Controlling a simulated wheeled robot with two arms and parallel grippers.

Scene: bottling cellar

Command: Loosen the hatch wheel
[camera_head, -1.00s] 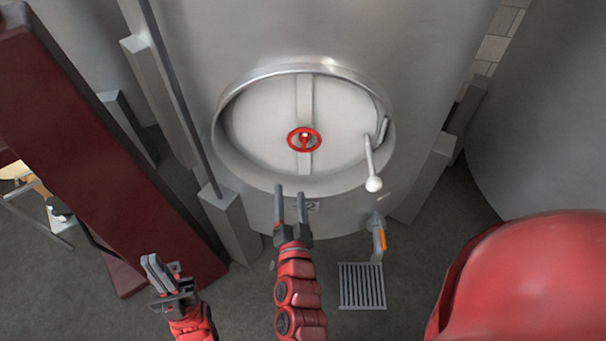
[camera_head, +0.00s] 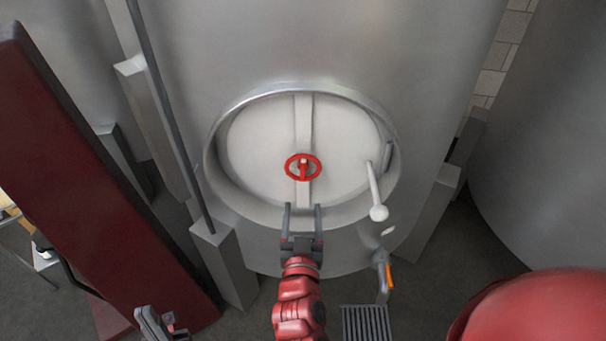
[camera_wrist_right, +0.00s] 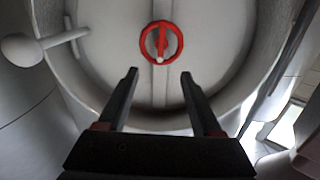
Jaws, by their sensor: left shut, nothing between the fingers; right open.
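The red hatch wheel (camera_head: 303,167) sits at the middle of the pale round hatch (camera_head: 257,150) on the steel tank, on a vertical bar. In the right wrist view the wheel (camera_wrist_right: 161,53) shows ahead of and above the fingertips. My right gripper (camera_head: 303,207) is open and empty, below the wheel and apart from it, its fingers pointing at the hatch. It also shows in the right wrist view (camera_wrist_right: 158,75). My left gripper (camera_head: 151,315) is shut and empty at the lower left edge of the head view, far from the wheel.
A white-knobbed lever (camera_head: 377,212) stands out at the hatch's right side. Below it is a tap with an orange handle (camera_head: 389,276) above a floor grate (camera_head: 366,324). A dark red beam (camera_head: 95,190) slants along the left. Another tank (camera_head: 550,150) stands at right.

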